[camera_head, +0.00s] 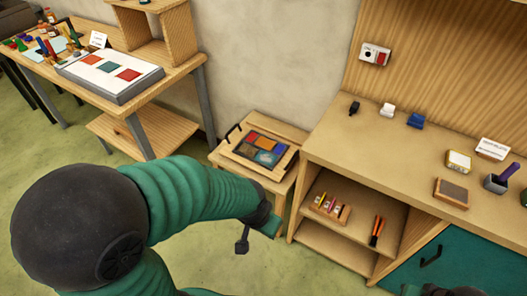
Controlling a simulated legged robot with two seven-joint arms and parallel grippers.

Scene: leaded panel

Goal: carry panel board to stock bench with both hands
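The panel board (282,161), a wooden-framed board with orange, yellow, blue and grey panes, lies on a small low wooden stand (215,158) near the middle. A black handle (233,131) stands at its left end; I cannot make out one at the other end. My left gripper (257,228) hangs in front of the stand, nearer to me and apart from the board; its finger opening is unclear. Only dark parts of my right gripper (440,291) show at the bottom edge, below the teal cupboard. Which bench is the stock bench is not marked legibly.
A left worktable (150,92) holds a white board with coloured squares, bottles and tools. A long right workbench (400,150) carries small blocks, a pad and a cup, with open shelves below. A socket (375,54) is on the panel behind. Green floor is clear left of the stand.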

